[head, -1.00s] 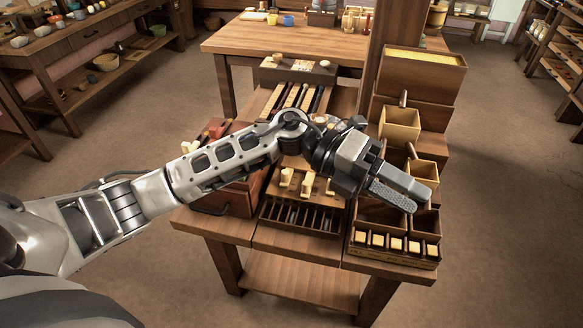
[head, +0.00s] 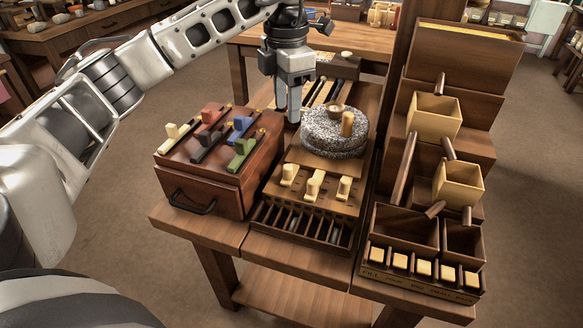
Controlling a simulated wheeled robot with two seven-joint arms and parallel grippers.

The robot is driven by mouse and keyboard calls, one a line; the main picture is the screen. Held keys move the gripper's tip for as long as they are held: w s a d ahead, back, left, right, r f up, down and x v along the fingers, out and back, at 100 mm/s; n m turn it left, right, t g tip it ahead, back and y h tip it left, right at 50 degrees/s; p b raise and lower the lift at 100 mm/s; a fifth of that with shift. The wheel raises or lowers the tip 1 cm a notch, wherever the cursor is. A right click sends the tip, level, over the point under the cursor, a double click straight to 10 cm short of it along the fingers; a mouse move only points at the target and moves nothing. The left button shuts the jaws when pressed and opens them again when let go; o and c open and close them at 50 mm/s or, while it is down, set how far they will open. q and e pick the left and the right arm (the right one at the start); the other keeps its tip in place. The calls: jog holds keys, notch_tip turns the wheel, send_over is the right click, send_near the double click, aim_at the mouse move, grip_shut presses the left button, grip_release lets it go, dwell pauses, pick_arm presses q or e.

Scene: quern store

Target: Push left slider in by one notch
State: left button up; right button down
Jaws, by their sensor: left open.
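Three cream sliders stand on a wooden board in front of the round grey quern stone (head: 334,131). The left slider (head: 288,174) is set further back than the middle slider (head: 313,187); the right slider (head: 344,187) is beside them. My left gripper (head: 288,106) is open and points down, with nothing visible between its fingers. It shows above and behind the left slider, between the quern and the reddish box, apart from the slider. My right gripper is not in view.
A reddish wooden box (head: 206,184) with cream, red, blue and green knobs on top stands left of the sliders. A slotted tray (head: 303,228) lies in front of them. Stepped wooden bins (head: 433,117) and a dark post rise on the right.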

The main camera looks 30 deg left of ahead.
aim_at(288, 166)
pick_arm(q)
notch_tip(288, 166, down, 15)
jog(key=shift+s+d+r+b, duration=0.1)
jog(key=shift+b, duration=1)
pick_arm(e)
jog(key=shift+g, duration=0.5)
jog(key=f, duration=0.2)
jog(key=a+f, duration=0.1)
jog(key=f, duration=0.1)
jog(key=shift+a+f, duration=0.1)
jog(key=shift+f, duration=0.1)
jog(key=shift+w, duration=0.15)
